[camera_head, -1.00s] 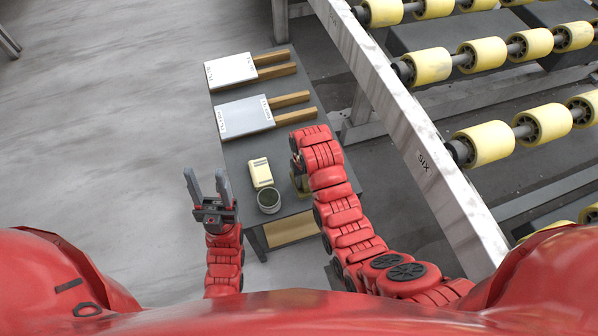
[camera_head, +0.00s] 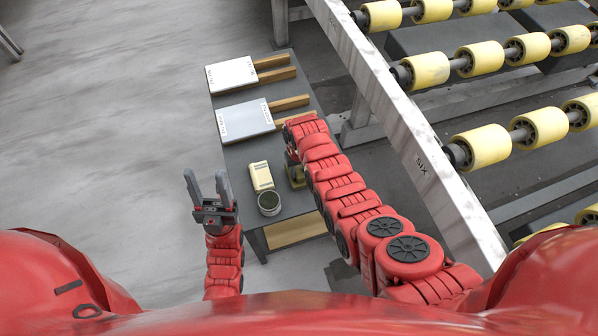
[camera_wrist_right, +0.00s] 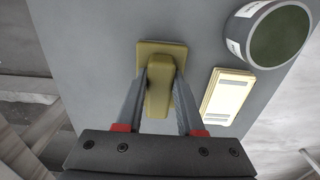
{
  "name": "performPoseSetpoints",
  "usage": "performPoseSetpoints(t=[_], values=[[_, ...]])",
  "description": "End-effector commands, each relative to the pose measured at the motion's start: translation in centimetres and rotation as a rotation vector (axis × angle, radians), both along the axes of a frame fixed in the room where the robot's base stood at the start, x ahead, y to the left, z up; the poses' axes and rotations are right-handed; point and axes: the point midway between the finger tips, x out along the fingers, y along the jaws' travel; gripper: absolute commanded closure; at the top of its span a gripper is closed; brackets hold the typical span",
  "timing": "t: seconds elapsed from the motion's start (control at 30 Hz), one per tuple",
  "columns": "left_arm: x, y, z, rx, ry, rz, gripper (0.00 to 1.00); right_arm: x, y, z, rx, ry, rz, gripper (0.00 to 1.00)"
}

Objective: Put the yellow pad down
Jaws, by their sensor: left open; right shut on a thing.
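The yellow pad (camera_wrist_right: 157,97), dull mustard with a flat plate and a raised grip, is between the two fingers of my right gripper (camera_wrist_right: 160,85) in the right wrist view. The gripper is shut on its grip. In the head view the pad (camera_head: 296,176) shows only partly below my right wrist, over the right side of the grey table (camera_head: 240,158). I cannot tell whether its plate touches the tabletop. My left gripper (camera_head: 206,186) is open and empty, left of the table.
A cream block (camera_head: 261,176) and a round tin with a dark green top (camera_head: 269,203) stand left of the pad. Two boards with wooden handles, one white (camera_head: 232,75) and one grey-blue (camera_head: 245,121), lie further back. A roller conveyor's stone-like rail (camera_head: 408,140) runs along the right.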

Motion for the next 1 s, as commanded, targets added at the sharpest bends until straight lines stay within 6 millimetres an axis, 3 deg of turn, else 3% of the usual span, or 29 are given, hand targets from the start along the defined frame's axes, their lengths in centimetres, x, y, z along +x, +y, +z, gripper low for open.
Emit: performPoseSetpoints(t=[0.47, 0.5, 0.63, 1.0], values=[[0.0, 0.0, -0.28, 0.0, 0.0, 0.0, 0.5, -0.07, -0.03, -1.24, 0.0, 0.0, -0.001, 1.0], [0.0, 0.0, -0.22, 0.0, 0.0, 0.0, 0.5, -0.08, -0.04, -1.18, 0.0, 0.0, -0.001, 0.6], [-0.01, 0.0, -0.16, 0.0, 0.0, 0.0, 0.5, -0.09, -0.04, -1.12, 0.0, 0.0, -0.001, 0.36], [0.0, 0.0, 0.3, 0.0, 0.0, 0.0, 0.5, -0.09, -0.04, -0.64, 0.0, 0.001, -0.001, 0.33]])
